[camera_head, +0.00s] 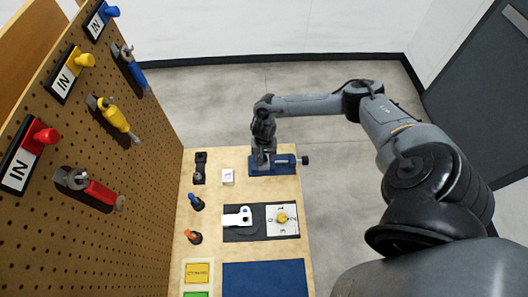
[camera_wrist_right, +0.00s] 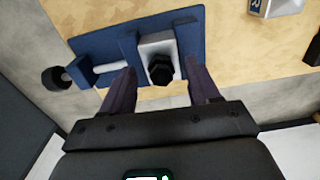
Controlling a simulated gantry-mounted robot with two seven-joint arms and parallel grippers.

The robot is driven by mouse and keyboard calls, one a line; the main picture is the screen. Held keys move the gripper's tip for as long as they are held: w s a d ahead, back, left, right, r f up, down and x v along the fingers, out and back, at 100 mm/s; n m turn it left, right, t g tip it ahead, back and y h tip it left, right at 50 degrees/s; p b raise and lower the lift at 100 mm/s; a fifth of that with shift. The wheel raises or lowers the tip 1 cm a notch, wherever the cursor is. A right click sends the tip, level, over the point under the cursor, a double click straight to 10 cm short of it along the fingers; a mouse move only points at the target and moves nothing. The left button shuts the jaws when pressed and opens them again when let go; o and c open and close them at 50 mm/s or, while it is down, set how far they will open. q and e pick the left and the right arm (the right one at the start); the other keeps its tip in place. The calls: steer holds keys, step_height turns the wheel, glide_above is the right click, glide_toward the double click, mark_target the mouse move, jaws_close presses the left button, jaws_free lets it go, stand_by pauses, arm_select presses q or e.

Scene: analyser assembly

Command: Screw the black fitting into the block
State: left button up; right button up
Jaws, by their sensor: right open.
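The black fitting (camera_wrist_right: 160,69) has a hex-shaped head and sits at a pale grey block (camera_wrist_right: 156,44) in the right wrist view. I cannot tell how deep the fitting sits in the block. The block is held in a blue vise (camera_wrist_right: 105,38), which also shows at the far edge of the table in the head view (camera_head: 285,165). My right gripper (camera_wrist_right: 161,78) is open, with one dark finger on each side of the fitting and visible gaps between. In the head view my right gripper (camera_head: 263,156) is over the vise and hides the block and fitting.
A white cube (camera_head: 227,177) and a black holder (camera_head: 200,168) stand left of the vise. A pegboard (camera_head: 110,190) rises along the left. The vise's knob (camera_head: 305,160) sticks out right.

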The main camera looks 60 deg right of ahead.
steer(key=shift+f, duration=0.5)
steer(key=shift+c, duration=0.4)
steer(key=c, duration=1)
steer(key=shift+r+p, duration=0.1)
steer(key=shift+p, duration=0.3)
steer(key=m+p, duration=0.2)
steer(key=p, duration=0.1)
steer(key=shift+r, duration=0.1)
steer(key=shift+m+p, duration=0.7)
steer(key=shift+p, duration=0.1)
steer(key=shift+f+m, duration=0.25)
steer(key=shift+m, duration=0.05)
